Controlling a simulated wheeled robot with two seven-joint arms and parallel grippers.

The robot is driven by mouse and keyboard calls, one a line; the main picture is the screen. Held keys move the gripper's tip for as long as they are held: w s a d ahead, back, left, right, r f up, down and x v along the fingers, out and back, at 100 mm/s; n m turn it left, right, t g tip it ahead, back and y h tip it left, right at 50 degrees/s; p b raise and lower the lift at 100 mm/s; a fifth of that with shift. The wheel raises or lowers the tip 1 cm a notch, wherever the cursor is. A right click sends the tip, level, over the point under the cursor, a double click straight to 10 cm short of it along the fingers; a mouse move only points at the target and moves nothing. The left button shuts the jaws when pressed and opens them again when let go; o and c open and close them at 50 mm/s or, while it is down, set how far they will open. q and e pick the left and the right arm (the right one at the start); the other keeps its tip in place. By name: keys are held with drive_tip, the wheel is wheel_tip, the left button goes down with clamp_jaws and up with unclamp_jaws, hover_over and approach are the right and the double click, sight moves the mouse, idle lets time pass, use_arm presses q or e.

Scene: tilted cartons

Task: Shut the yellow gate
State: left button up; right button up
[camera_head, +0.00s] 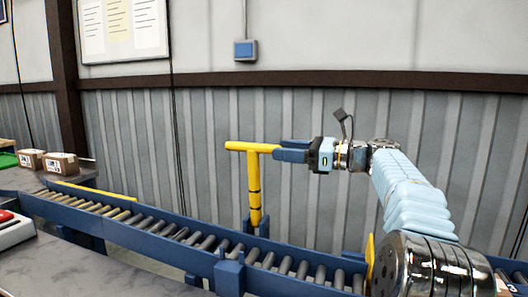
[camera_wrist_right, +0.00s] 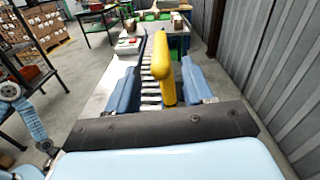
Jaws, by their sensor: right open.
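The yellow gate (camera_head: 254,185) is an upright post with dark bands and a horizontal bar on top, standing at the far side of the roller conveyor. In the right wrist view its yellow bar (camera_wrist_right: 162,68) shows between my two blue fingers. My right gripper (camera_head: 284,151) is open at the right end of the bar, level with it. In the wrist view the right gripper (camera_wrist_right: 158,72) has a finger on each side of the yellow part, with visible gaps. I cannot tell whether either finger touches it. My left gripper is not in view.
The roller conveyor (camera_head: 150,222) with blue rails runs below the gate. A corrugated wall (camera_head: 340,110) stands close behind. Two cartons (camera_head: 61,163) are at the far left, and a control box with a red button (camera_head: 12,228) is at the left edge.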

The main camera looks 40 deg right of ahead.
sight(258, 147)
drive_tip(key=x, duration=0.6)
clamp_jaws()
